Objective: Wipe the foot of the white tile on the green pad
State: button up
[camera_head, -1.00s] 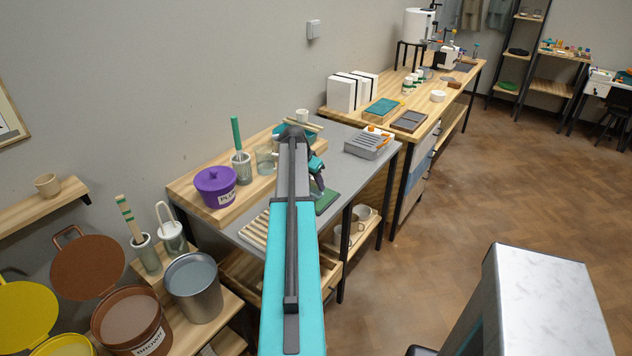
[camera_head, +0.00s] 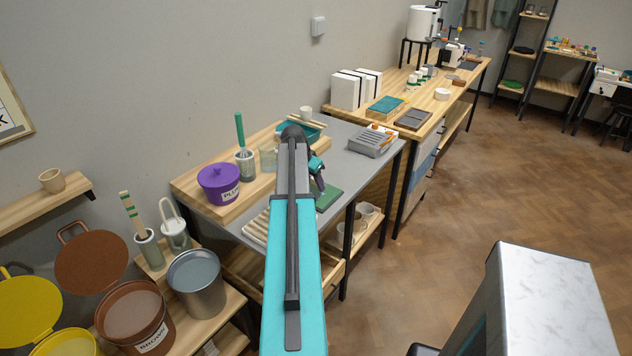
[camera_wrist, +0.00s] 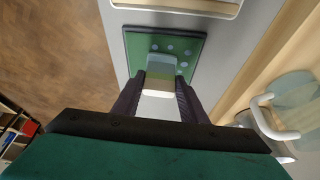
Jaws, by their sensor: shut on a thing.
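My gripper (camera_wrist: 161,82) is shut on the white tile (camera_wrist: 158,95), which stands out between the dark fingers in the wrist view. The tile's near end is white, with a dull yellow-brown band and a grey-green far part. The tile's far end overlaps the green pad (camera_wrist: 192,47); I cannot tell whether it touches. The pad has a dark edge and several pale spots. In the head view, my gripper (camera_head: 318,182) is partly behind my arm, above the grey table beside the green pad (camera_head: 330,197). The tile cannot be made out there.
A purple lidded pot (camera_head: 218,183) and a green-handled brush in a jar (camera_head: 245,166) stand left of my arm. A grey slotted box (camera_head: 371,142) sits at the table's back right. A white-handled jar (camera_wrist: 272,125) shows right of my gripper in the wrist view.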

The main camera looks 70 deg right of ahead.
jog(key=shift+w+a, duration=0.1)
jog(key=shift+a, duration=0.25)
jog(key=shift+d, duration=0.2)
jog(key=shift+s+d, duration=0.2)
jog(key=shift+d, duration=0.35)
jog(key=shift+s+d, duration=0.15)
jog(key=shift+d, duration=0.4)
jog(key=shift+s+d, duration=0.15)
jog(key=shift+d, duration=0.45)
jog(key=shift+s+d, duration=0.15)
jog(key=shift+d, duration=0.45)
jog(key=shift+a, duration=0.15)
jog(key=shift+w+a+f, duration=0.1)
jog(key=shift+w+a, duration=0.1)
jog(key=shift+a, duration=0.35)
jog(key=shift+w+a, duration=0.15)
jog(key=shift+a, duration=0.4)
jog(key=shift+a, duration=0.15)
